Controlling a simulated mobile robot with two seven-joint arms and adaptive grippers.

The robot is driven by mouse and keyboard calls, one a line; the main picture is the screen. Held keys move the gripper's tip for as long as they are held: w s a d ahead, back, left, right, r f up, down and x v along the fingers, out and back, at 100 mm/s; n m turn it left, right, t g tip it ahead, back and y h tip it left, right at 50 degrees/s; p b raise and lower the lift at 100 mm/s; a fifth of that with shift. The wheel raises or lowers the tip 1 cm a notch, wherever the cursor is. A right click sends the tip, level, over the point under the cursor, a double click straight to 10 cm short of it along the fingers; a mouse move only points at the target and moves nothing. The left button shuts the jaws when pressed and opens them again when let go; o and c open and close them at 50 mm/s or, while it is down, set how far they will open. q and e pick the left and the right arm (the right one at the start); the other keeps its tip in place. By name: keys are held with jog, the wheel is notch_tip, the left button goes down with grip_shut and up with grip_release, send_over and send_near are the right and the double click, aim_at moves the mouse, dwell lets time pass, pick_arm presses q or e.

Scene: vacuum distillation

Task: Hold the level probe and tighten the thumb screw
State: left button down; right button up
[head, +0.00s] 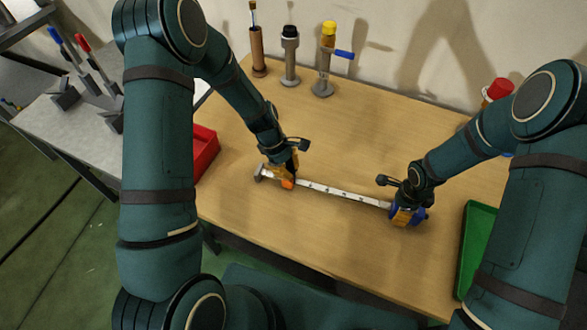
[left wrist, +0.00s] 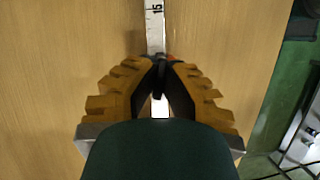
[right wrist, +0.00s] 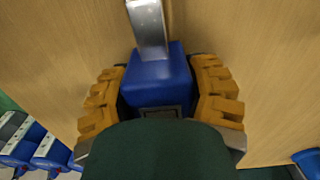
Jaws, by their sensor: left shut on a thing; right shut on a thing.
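The level probe is a long pale graduated rod (head: 340,193) lying across the table between my grippers. Its markings show in the left wrist view (left wrist: 155,18). A grey foot (head: 260,173) is at its left end, and an orange part (head: 288,184) sits by the left fingers. A blue block (right wrist: 158,78) is at its right end. My right gripper (head: 406,212) is shut on this block, one finger on each side. My left gripper (head: 288,174) is shut over the rod on a small dark part (left wrist: 159,80), apparently the thumb screw. The fingers hide most of it.
A red tray (head: 205,150) is at the table's left edge and a green tray (head: 478,245) at the right. A brown holder (head: 258,50), a black-topped one (head: 290,60) and a yellow-topped one (head: 324,70) stand at the back. The table between is clear.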

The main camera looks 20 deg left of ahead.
pick_arm(q)
jog(key=m+g, duration=0.1)
jog(key=m, duration=0.2)
jog(key=shift+m+y, duration=0.3)
jog(key=shift+m, duration=0.1)
jog(key=m+g, duration=0.1)
jog(key=m, duration=0.1)
jog(key=m+y, duration=0.1)
jog(key=m, duration=0.1)
jog(key=shift+f+m+g, duration=0.1)
jog(key=shift+m+g, duration=0.2)
jog(key=shift+g, duration=0.1)
jog(key=m+y, duration=0.1)
jog(key=m, duration=0.2)
jog(key=shift+g, duration=0.4)
jog(key=shift+m+y, duration=0.9)
jog(key=shift+m, duration=1.2)
jog(key=c, duration=1.1)
grip_release()
jog(key=shift+o, duration=0.2)
